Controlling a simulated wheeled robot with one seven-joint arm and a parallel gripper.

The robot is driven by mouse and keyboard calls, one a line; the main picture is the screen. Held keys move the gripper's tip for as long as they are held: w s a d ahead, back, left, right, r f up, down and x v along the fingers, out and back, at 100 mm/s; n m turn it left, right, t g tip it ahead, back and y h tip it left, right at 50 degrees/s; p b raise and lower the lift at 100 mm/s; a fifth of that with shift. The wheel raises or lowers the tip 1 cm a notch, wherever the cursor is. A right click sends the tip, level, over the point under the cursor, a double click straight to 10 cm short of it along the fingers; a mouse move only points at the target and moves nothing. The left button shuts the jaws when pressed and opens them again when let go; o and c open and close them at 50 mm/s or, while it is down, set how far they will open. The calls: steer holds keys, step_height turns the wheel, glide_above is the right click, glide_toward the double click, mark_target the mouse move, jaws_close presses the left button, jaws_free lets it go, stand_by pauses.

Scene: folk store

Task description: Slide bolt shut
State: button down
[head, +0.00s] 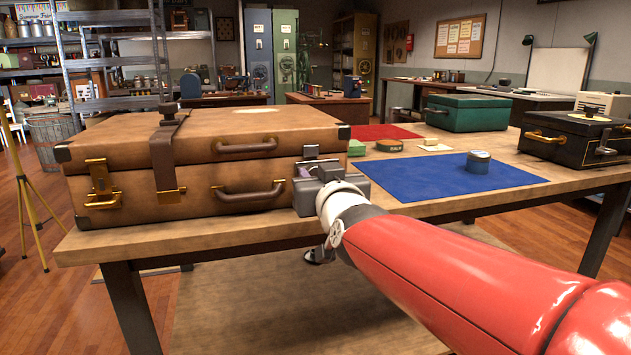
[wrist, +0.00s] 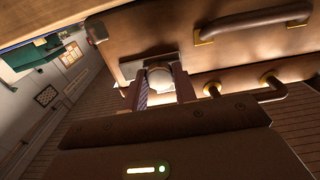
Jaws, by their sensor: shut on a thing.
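A large brown leather case (head: 208,198) lies closed on the wooden table, with handles on its front. A grey metal bolt plate (head: 310,152) sits at the front right of the case, partly hidden by my gripper. My gripper (head: 304,172) is against the front of the case there. In the wrist view a pale rounded bolt knob (wrist: 160,76) stands between the two fingers of my gripper (wrist: 160,90), which are shut on it. The metal plate (wrist: 138,68) shows behind the knob. How far the bolt has slid cannot be told.
The case also has a brass clasp (head: 100,182) and a leather strap (head: 166,160). A green box (head: 467,113) and a black case (head: 577,142) stand farther right. The table's front edge is close below my gripper.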

steer(key=c, duration=1.1)
jaws_free()
steer(key=shift+a, duration=0.3)
steer(key=shift+s+d, duration=0.1)
steer(key=shift+s+d, duration=0.15)
steer(key=shift+s, duration=0.1)
steer(key=v, duration=0.7)
steer(key=s+d+f+m+g+h+p, duration=0.1)
steer(key=s+d+f+g+h, duration=0.1)
steer(key=s+d+f+g, duration=0.4)
steer(key=s+d+f+m+g+h+p, duration=0.2)
steer(key=s+d+f+g, duration=0.3)
steer(key=s+f, duration=0.8)
steer(key=d+f, duration=0.1)
steer(key=d, duration=0.1)
steer(key=shift+d+f+g+h, duration=0.2)
steer(key=shift+d+g+h, duration=0.1)
steer(key=shift+g, duration=0.1)
